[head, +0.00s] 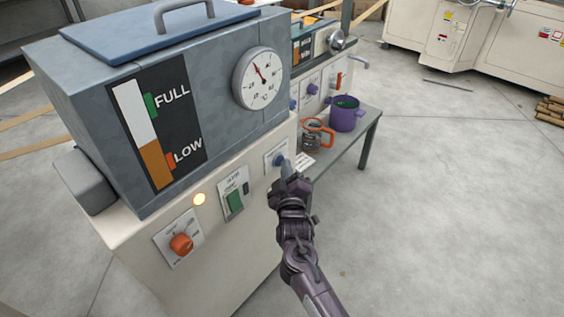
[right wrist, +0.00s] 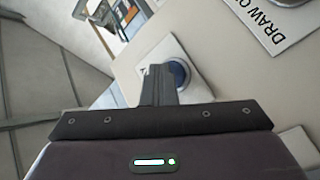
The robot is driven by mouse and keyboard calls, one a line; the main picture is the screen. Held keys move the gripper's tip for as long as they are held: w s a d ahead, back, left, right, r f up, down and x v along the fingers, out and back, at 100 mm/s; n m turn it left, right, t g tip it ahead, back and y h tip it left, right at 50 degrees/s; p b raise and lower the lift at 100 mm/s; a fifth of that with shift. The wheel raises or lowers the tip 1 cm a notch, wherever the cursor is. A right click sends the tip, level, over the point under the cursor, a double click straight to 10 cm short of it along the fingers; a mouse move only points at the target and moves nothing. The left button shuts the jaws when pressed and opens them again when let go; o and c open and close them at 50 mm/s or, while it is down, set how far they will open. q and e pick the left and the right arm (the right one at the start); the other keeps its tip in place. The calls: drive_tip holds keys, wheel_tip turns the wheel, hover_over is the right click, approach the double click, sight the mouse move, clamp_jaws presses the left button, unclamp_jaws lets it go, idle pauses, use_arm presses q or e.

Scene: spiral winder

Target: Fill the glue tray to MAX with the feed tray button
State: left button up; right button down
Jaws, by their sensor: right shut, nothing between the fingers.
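A round blue button (head: 279,159) sits on a white plate on the front of the cream cabinet, near its right end. It also shows in the right wrist view (right wrist: 179,73), partly behind my fingers. Its lettering is too small or hidden to read. My right gripper (head: 286,170) is shut and empty, with its fingertips at the button; I cannot tell whether they touch it. The level gauge (head: 146,120) on the grey tank has its amber column near the LOW mark, well below FULL. I cannot make out a glue tray or a MAX mark. My left gripper is out of view.
A grey bench (head: 347,143) behind holds a purple pot (head: 344,114) and an orange-rimmed jug (head: 313,136).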

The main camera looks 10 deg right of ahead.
idle(0.3)
drive_tip(key=shift+s+d+p, duration=0.5)
drive_tip(key=shift+s+p, duration=0.15)
drive_tip(key=shift+p, duration=0.1)
drive_tip(key=s+d+p, duration=0.1)
drive_tip(key=s, duration=0.1)
drive_tip(key=s+d+p, duration=0.2)
drive_tip(key=shift+f, duration=0.1)
idle(1.0)
